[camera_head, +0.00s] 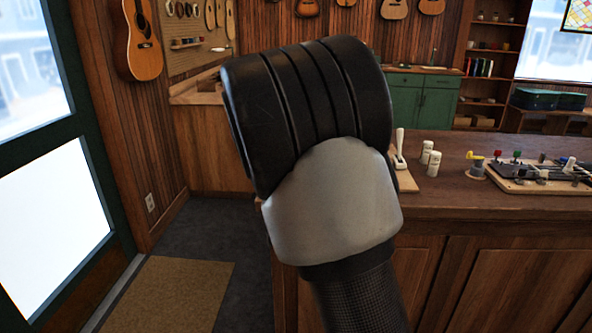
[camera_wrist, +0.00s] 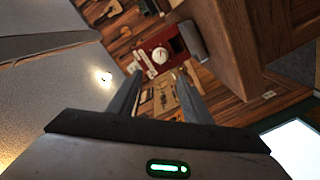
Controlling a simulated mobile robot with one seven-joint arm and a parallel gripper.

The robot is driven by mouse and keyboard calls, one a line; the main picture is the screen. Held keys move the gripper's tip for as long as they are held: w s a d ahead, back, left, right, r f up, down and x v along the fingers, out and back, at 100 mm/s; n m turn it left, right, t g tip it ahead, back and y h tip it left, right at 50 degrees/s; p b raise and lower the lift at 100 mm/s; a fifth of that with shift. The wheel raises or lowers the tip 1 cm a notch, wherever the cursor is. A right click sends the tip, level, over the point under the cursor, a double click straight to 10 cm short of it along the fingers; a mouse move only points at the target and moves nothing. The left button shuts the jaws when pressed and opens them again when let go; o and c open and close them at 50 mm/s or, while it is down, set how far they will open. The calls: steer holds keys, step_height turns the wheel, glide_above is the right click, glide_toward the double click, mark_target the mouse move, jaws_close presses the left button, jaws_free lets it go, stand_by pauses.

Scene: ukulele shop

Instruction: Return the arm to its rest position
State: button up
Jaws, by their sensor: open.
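My gripper (camera_wrist: 158,74) shows in the wrist view with its two grey fingers apart. No object is held between them; only the distant room shows through the gap. In the head view my raised arm, black and ribbed with a grey section, fills the middle, and the gripper itself is not visible there. The arm hides part of the wooden counter (camera_head: 500,220) and the back of the shop.
The counter bears white bottles (camera_head: 432,163), a wooden board (camera_head: 535,187) with hardware, and a white-handled tool (camera_head: 399,150). A glazed door (camera_head: 50,180) stands left, with a mat (camera_head: 172,292) on the floor. A guitar (camera_head: 138,45) hangs on the wall. Green cabinets (camera_head: 425,97) stand behind.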

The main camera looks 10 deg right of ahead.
steer(key=s+a+m+g+y, duration=0.15)
steer(key=s+g, duration=0.25)
steer(key=s, duration=0.8)
steer(key=s+a+r+m+g+y, duration=0.1)
steer(key=s+m+g+y, duration=0.15)
steer(key=s, duration=0.95)
steer(key=s+a+m+g+y, duration=0.1)
steer(key=s+a+m+g, duration=0.2)
steer(key=s, duration=0.9)
step_height(320, 180, up, 18)
steer(key=s+d+g+p, duration=0.1)
steer(key=p, duration=1.7)
steer(key=shift+s+d+r+g+p, duration=0.15)
steer(key=shift+s+r+g+p, duration=0.1)
steer(key=shift+s+g+p, duration=0.15)
